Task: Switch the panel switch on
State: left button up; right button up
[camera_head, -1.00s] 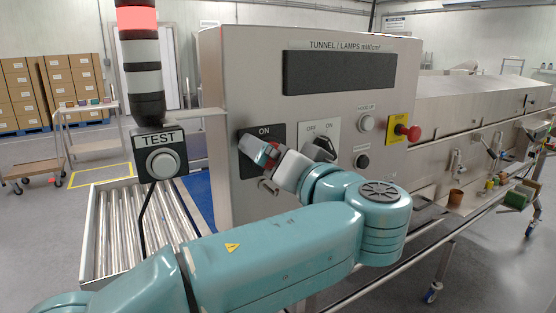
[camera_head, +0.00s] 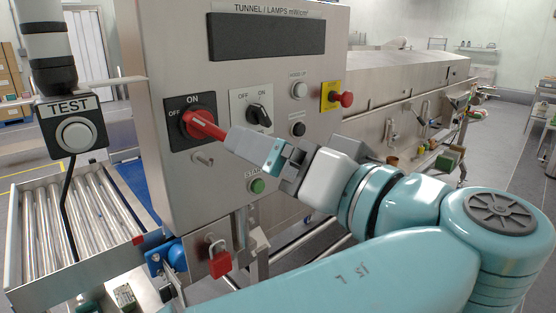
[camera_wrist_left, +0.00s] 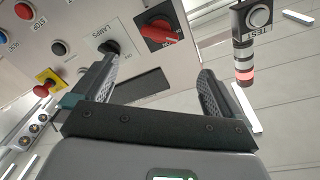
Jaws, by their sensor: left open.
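The red rotary switch (camera_head: 200,123) sits on a black plate marked ON and OFF at the panel's upper left. It also shows in the left wrist view (camera_wrist_left: 160,32), ahead of the fingers. Its red handle slants down to the right in the head view; I cannot tell its exact setting. A black lamps selector (camera_head: 259,115) is to its right, also in the wrist view (camera_wrist_left: 112,47). My left gripper (camera_head: 243,146) is open just right of the red handle; contact is unclear. In the wrist view its spread fingers (camera_wrist_left: 160,72) hold nothing. My right gripper is not in view.
A red emergency button (camera_head: 344,99) juts out on a yellow plate. A green start button (camera_head: 257,186) and red padlock (camera_head: 220,261) are lower down. A TEST button box (camera_head: 73,133) on a pole stands left, above a roller conveyor (camera_head: 60,225).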

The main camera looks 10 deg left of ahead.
aim_at(211, 129)
pick_arm(q)
jog(key=shift+m, duration=0.4)
jog(key=c, duration=0.9)
jog(key=shift+m, duration=0.8)
jog(key=shift+c, duration=0.7)
jog(key=w+a+m+p, duration=0.2)
jog(key=a+m, duration=0.1)
jog(key=m, duration=0.2)
jog(key=w+a+m+p, duration=0.3)
jog(key=a+m, duration=0.1)
jog(key=m, duration=0.2)
jog(key=w+a+m+p, duration=0.2)
jog(key=w+a+m, duration=0.1)
jog(key=a+m, duration=0.1)
jog(key=shift+w+m+p, duration=0.25)
jog(key=shift+m+p, duration=0.05)
jog(key=shift+m, duration=0.4)
